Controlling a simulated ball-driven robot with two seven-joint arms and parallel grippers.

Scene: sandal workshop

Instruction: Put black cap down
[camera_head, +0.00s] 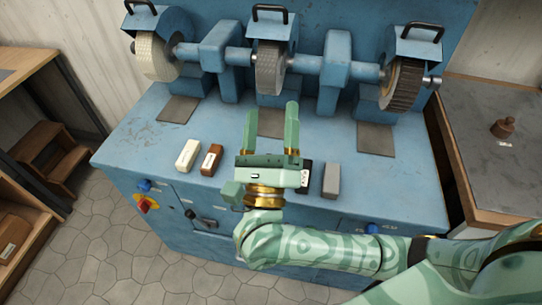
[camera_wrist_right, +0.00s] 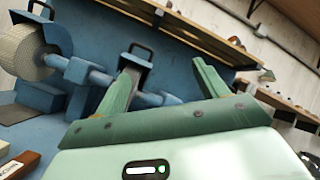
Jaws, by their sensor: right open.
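A small black block with a white label (camera_head: 306,174) shows on the blue bench top in the head view, just right of my right gripper's palm and partly hidden by it. It is the only loose black piece that I see, and I cannot tell for sure that it is the black cap. My right gripper (camera_head: 271,116) is open, with its two green fingers apart and pointing toward the grinding wheels. Nothing shows between the fingers, and in the wrist view the right gripper (camera_wrist_right: 166,78) also looks empty. My left gripper is not in view.
A white block (camera_head: 188,154), a brown block (camera_head: 212,160) and a grey block (camera_head: 332,180) lie along the bench's front. The blue grinding machine (camera_head: 320,70) with three wheels stands behind.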

